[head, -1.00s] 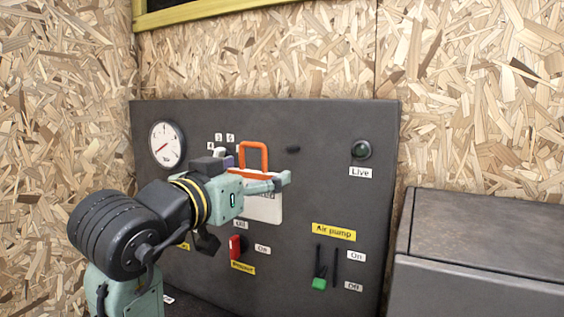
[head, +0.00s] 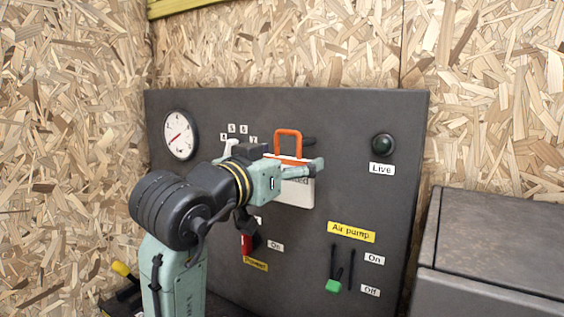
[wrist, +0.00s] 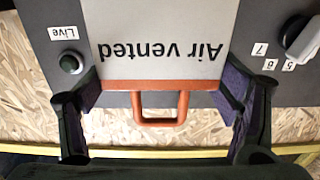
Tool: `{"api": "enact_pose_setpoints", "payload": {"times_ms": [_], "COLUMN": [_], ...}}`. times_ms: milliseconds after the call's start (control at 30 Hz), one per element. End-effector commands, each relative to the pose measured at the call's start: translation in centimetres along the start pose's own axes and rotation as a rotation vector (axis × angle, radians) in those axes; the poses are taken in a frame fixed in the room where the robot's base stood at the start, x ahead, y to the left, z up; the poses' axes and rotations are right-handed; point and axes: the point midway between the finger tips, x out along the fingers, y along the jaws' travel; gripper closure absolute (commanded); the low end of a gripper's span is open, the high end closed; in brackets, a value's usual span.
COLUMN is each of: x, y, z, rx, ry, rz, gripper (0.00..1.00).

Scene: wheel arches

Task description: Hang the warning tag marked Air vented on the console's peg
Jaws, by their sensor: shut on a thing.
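The warning tag is a white plate (head: 296,193) with an orange top edge and an orange loop (head: 288,133). In the wrist view its face (wrist: 165,25) reads "Air vented", upside down in the picture. My gripper (head: 290,166) is shut on the tag, with one finger at each side edge below the loop (wrist: 159,121). The tag hangs upright in front of the console (head: 390,210). The dark peg (head: 309,142) shows just right of the loop at the loop's height. I cannot tell whether it passes through the loop. The peg is not visible in the wrist view.
The console carries a gauge (head: 180,136), a numbered selector (head: 229,147), a Live lamp (head: 383,145), a red switch (head: 248,244) and a green-tipped Air pump lever (head: 334,284). A grey box (head: 490,240) stands at the right.

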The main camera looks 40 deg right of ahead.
Motion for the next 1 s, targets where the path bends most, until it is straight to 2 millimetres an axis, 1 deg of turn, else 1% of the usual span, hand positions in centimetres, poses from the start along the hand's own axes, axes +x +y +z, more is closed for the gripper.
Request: {"api": "enact_pose_setpoints", "payload": {"times_ms": [1000], "x": [6.1], "y": [0.0], "z": [0.7], "rx": [-0.001], "ry": [-0.001], "rz": [0.0], "gripper": [0.46]}}
